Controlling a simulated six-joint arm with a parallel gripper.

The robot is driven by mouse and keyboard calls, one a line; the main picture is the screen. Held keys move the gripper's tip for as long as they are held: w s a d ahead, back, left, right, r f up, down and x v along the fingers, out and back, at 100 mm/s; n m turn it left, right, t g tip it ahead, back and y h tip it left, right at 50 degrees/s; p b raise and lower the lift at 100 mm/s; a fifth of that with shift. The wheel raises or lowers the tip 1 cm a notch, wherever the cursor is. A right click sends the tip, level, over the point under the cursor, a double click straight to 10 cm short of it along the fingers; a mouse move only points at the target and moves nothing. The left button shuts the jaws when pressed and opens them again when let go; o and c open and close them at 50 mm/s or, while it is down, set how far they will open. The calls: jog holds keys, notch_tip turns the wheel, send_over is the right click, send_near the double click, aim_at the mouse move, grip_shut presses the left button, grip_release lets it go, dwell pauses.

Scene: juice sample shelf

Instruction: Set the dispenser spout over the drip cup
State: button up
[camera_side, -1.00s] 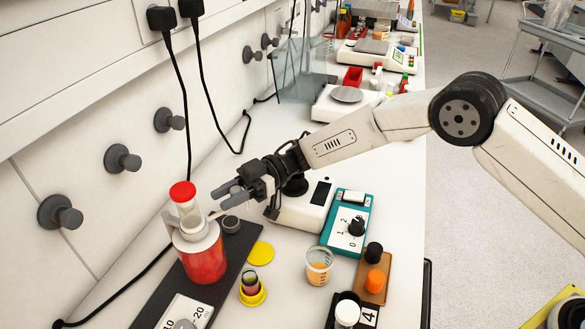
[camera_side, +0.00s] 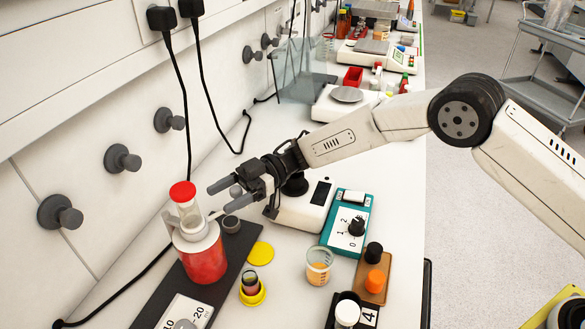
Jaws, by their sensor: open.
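The dispenser is a bottle of red liquid (camera_side: 205,262) with a white collar, a clear upper part and a red cap (camera_side: 182,190). It stands upright on a dark board. Its pale thin spout (camera_side: 213,214) points right, with its end close to the small grey drip cup (camera_side: 231,224) on the same board. I cannot tell whether the spout end is exactly above the cup. My gripper (camera_side: 219,198) is open and empty, just above and beside the spout end. Its two dark fingers are apart, and the lower one partly hides the spout's tip.
A yellow disc (camera_side: 260,253), a small jar in a yellow ring (camera_side: 251,289) and a beaker of orange liquid (camera_side: 318,266) stand right of the board. A white device (camera_side: 303,208) and a teal dial box (camera_side: 346,224) are under my arm. Wall knobs line the left.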

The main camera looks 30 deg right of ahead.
jog(key=shift+r, duration=0.8)
jog(key=s+d+r, duration=0.7)
jog(key=s+r, duration=0.4)
jog(key=s, duration=0.1)
jog(key=shift+d+r, duration=0.15)
jog(key=shift+d, duration=0.1)
